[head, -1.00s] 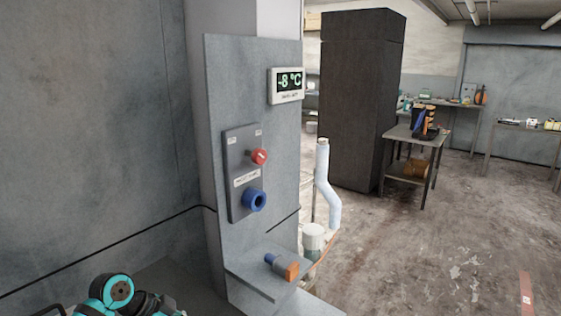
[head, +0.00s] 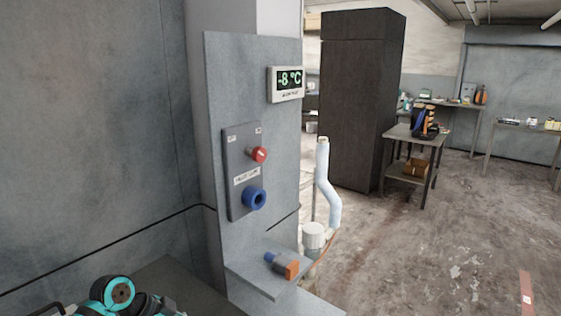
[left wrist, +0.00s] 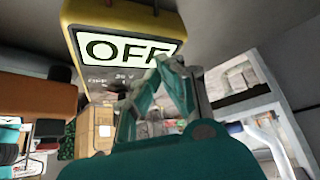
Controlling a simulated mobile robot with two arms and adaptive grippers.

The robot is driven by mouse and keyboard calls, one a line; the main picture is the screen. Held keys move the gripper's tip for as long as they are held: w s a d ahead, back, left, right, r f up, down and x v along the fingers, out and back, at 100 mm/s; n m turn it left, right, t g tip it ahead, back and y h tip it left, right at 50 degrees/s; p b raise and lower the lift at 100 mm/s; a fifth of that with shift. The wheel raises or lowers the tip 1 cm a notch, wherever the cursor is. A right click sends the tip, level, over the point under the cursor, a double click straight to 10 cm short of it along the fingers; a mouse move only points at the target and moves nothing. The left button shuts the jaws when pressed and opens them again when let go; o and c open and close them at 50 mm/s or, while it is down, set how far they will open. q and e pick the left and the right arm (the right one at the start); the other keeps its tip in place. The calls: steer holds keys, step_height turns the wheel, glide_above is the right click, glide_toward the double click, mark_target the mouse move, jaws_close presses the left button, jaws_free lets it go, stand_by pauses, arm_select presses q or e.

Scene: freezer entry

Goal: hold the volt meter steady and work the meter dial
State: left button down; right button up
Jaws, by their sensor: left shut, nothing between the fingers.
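The volt meter (left wrist: 68,45) is a yellow-edged box in the left wrist view, close up at the upper middle. Its lit screen (left wrist: 108,45) reads OFF, with small print below it. My left gripper (left wrist: 165,72) is teal and grey, shut and empty, with its fingertips in front of the meter's lower right part. I cannot tell whether the tips touch it. A small dark part (left wrist: 122,100) beside the fingertips may be the dial, but the fingers partly hide it. The head view shows neither the meter clearly nor my right gripper.
A dark cabinet (head: 361,105) stands behind. The floor right is mostly clear.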

steer(key=shift+r+p, duration=0.35)
stand_by(0.9)
steer(key=shift+o, duration=0.3)
stand_by(0.4)
